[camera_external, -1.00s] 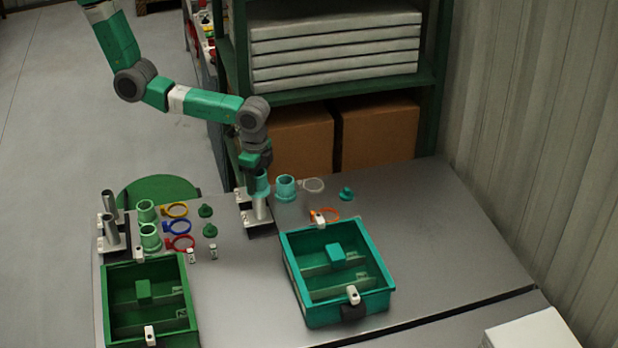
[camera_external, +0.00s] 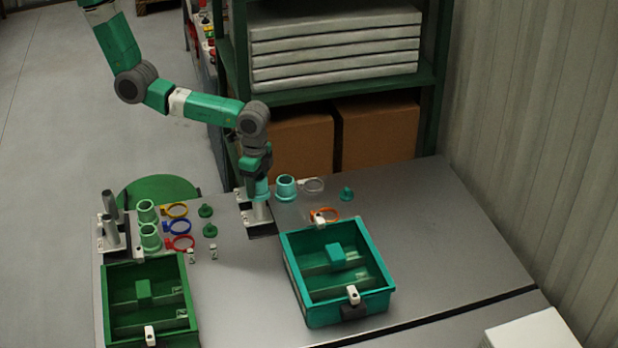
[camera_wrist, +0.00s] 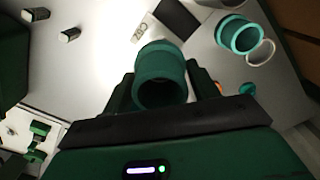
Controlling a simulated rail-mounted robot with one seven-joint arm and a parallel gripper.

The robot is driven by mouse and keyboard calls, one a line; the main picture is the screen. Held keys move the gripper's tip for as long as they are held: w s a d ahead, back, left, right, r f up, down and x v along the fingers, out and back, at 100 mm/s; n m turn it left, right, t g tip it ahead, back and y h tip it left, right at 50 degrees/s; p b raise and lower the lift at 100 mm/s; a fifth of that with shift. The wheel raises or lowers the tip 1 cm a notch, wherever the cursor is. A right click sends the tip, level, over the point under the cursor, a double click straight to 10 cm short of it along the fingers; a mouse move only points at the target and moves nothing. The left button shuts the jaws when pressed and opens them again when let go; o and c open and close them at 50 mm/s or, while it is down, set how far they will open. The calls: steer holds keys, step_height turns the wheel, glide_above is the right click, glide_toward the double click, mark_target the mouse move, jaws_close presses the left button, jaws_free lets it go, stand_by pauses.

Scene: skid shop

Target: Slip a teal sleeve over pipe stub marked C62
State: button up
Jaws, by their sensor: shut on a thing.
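My gripper (camera_external: 258,172) is shut on a teal sleeve (camera_external: 259,189), which also shows between the fingers in the wrist view (camera_wrist: 160,75). The sleeve is upright, at the top of a grey pipe stub (camera_external: 261,211) on a dark base. I cannot tell how far it is around the stub; the stub is hidden in the wrist view. A white label (camera_wrist: 141,28) there is upside down and seems to read C62. A second grey stub (camera_external: 241,195) stands at the left on the same base. A second teal sleeve (camera_external: 286,188) stands free to the right.
A pale ring (camera_external: 313,185), teal plug (camera_external: 346,194) and orange ring (camera_external: 325,214) lie to the right. A teal bin (camera_external: 378,299) and green bin (camera_external: 110,310) stand in front. Green sleeves (camera_external: 150,238), coloured rings and another stub pair (camera_external: 110,230) are left. The right bench is clear.

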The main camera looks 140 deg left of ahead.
steer(key=shift+f, duration=0.5)
steer(key=shift+f+b, duration=0.35)
steer(key=shift+b, duration=0.05)
steer(key=shift+f, duration=0.2)
stand_by(0.3)
steer(key=shift+f, duration=0.3)
steer(key=shift+f, duration=0.15)
stand_by(0.3)
steer(key=o, duration=1)
steer(key=shift+o, duration=0.6)
